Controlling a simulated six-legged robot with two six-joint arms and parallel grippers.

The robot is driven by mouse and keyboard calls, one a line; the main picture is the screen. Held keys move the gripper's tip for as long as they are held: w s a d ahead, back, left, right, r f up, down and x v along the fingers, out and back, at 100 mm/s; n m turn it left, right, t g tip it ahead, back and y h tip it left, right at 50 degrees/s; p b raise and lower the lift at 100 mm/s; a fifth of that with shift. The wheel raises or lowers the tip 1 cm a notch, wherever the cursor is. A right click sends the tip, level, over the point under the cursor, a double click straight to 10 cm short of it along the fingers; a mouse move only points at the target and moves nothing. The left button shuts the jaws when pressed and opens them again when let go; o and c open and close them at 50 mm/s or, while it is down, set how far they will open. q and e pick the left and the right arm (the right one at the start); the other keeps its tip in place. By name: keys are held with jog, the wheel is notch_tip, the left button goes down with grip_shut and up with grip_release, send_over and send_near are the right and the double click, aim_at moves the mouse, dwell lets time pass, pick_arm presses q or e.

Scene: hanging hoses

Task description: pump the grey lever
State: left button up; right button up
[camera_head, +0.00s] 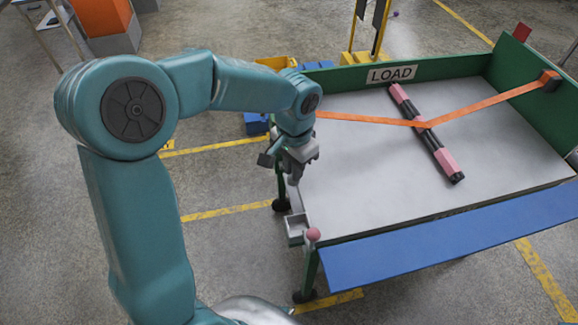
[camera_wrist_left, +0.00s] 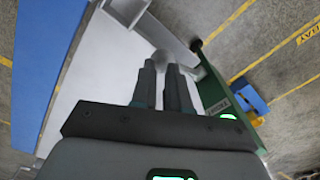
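My left gripper (camera_head: 296,172) points down at the near left corner of the table. In the left wrist view its two fingers (camera_wrist_left: 164,72) stand close together with a narrow gap. A pale grey rounded piece (camera_wrist_left: 160,58), probably the end of the grey lever, shows right at the fingertips. It is blurred and partly hidden by the fingers, so I cannot tell whether they grip it. In the head view the gripper covers most of the lever. My right gripper is in neither view.
The grey-topped table (camera_head: 360,170) has green walls and a LOAD sign (camera_head: 391,75). A black-and-pink bar (camera_head: 425,130) lies on it under an orange strap (camera_head: 490,103). A small grey tray (camera_head: 296,228) and a pink knob (camera_head: 313,234) are at the near corner. A blue panel (camera_head: 450,245) runs along the front.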

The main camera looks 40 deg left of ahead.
pick_arm(q)
jog(key=shift+w+a+r, duration=0.1)
jog(key=shift+r, duration=0.35)
jog(key=shift+f, duration=0.1)
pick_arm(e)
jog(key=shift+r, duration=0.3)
pick_arm(q)
notch_tip(320, 180, up, 5)
jog(key=p, duration=0.4)
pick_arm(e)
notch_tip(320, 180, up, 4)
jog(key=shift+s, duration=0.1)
